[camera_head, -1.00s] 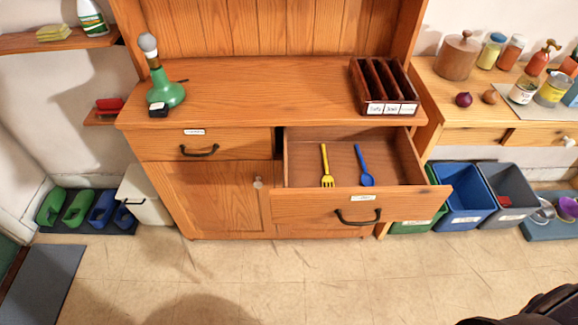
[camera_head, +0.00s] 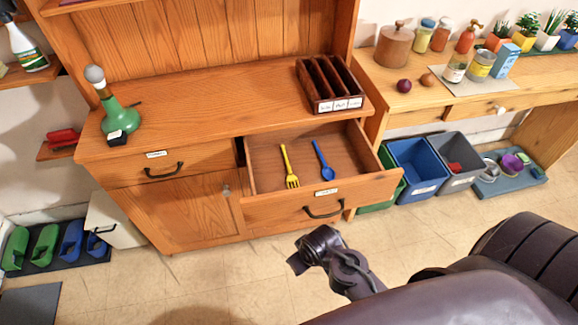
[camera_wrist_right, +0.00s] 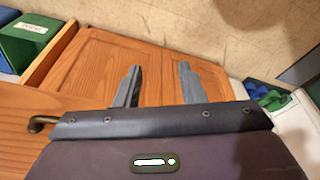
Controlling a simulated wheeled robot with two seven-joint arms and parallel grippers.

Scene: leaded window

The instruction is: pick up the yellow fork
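The yellow fork (camera_head: 289,167) lies in the open drawer (camera_head: 262,210), tines toward the drawer front. A blue spoon (camera_head: 323,161) lies to its right, apart from it. My right arm reaches in from the lower right in the head view, its end (camera_head: 302,262) in front of and below the drawer. The fingers are hard to make out there. In the right wrist view my right gripper (camera_wrist_right: 160,84) is open, its two fingers apart with nothing between them. The fork does not show in that view. My left gripper is not in view.
The drawer's dark handle (camera_head: 324,208) juts forward. A dark divided box (camera_head: 333,104) and a green lamp-like bottle (camera_head: 121,117) stand on the dresser top. Blue (camera_head: 416,165) and grey bins stand on the floor to the right of the drawer.

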